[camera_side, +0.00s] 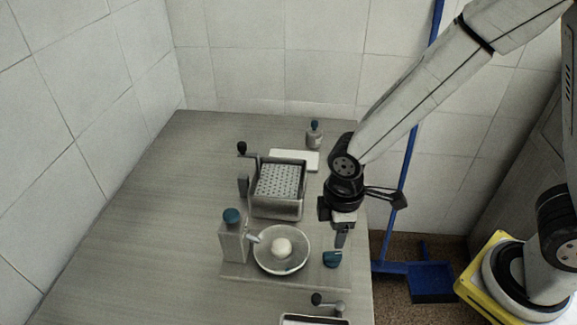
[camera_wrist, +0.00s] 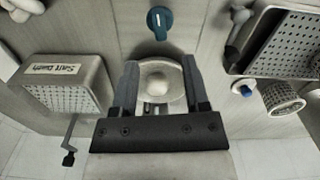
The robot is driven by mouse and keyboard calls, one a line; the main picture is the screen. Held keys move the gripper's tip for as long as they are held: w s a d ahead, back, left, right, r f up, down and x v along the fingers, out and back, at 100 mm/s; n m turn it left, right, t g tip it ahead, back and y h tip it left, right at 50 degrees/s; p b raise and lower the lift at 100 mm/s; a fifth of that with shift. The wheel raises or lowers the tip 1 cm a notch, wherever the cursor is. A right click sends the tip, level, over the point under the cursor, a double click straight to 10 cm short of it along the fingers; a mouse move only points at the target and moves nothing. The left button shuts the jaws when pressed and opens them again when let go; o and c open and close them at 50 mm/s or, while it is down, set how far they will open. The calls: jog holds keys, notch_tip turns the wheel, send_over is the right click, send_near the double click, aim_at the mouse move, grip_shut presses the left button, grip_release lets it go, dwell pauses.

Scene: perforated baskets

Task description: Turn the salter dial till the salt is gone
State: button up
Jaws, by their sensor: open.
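My gripper (camera_side: 342,238) points down over the right edge of the table. Its jaws are open and nothing shows held between them. A dark blue dial (camera_side: 332,258) sits on a flat board just below and left of my gripper; a blue dial also shows in the wrist view (camera_wrist: 159,22), beyond the fingertips. A round pale bowl (camera_side: 262,262) left of the dial holds a white rounded lump (camera_side: 282,247). In the wrist view, a bowl with a white lump (camera_wrist: 157,86) shows between the fingers. A grey box with a blue knob (camera_side: 232,215) stands left of the bowl.
A perforated basket with a crank (camera_side: 278,188) stands behind the bowl. Another cranked piece (camera_side: 317,300) is at the front edge. A small blue-topped bottle (camera_side: 314,138) and white slab (camera_side: 293,160) are at the back. The table's left side is clear.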

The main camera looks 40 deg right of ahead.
aim_at(333, 253)
jog(key=shift+f, duration=0.1)
jog(key=shift+f, duration=3.75)
grip_shut()
